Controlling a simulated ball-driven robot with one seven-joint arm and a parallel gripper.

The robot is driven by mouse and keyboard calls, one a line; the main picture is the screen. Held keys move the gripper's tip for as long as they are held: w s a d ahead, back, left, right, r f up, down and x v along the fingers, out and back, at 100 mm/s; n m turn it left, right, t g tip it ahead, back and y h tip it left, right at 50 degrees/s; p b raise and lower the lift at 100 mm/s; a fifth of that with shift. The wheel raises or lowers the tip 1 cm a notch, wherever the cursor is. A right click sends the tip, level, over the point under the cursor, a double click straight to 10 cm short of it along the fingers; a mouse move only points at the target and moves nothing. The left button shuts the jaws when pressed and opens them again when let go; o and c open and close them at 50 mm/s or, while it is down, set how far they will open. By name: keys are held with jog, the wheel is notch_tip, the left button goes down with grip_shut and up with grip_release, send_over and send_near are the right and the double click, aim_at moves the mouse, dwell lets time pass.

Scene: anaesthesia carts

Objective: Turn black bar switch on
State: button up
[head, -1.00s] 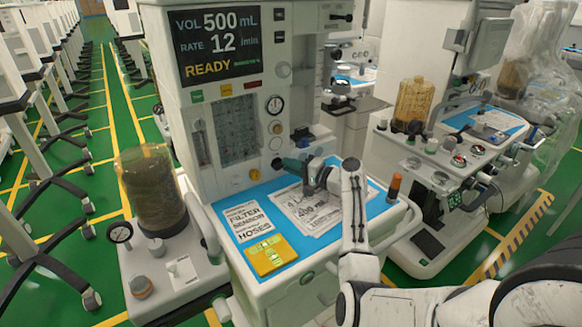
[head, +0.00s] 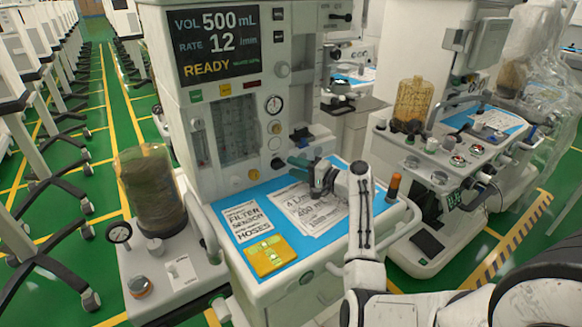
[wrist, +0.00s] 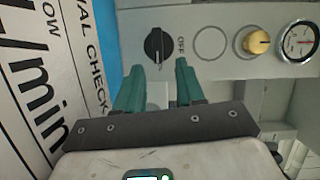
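The black bar switch (wrist: 157,45) is a round black knob with a raised bar on the machine's pale front panel. The word OFF is printed beside it in the wrist view. In the head view the switch (head: 276,163) is the lowest item in a column under a gauge. My gripper (wrist: 158,72) has two teal fingers, open with an empty gap. The switch lies just beyond the fingertips, roughly in line with the gap; I see no contact. In the head view my gripper (head: 292,164) is right of the switch, above the blue work surface.
An empty ring (wrist: 211,43), a yellow knob (wrist: 257,42) and a round gauge (wrist: 298,41) sit beside the switch. Printed sheets (head: 310,206) and a yellow device (head: 270,256) lie on the blue surface (head: 228,197). A second cart stands at the right.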

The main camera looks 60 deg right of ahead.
jog(key=s, duration=0.2)
jog(key=s+a, duration=0.1)
jog(key=s, duration=0.5)
jog(key=shift+s+a+r, duration=0.15)
jog(key=shift+s+a, duration=0.05)
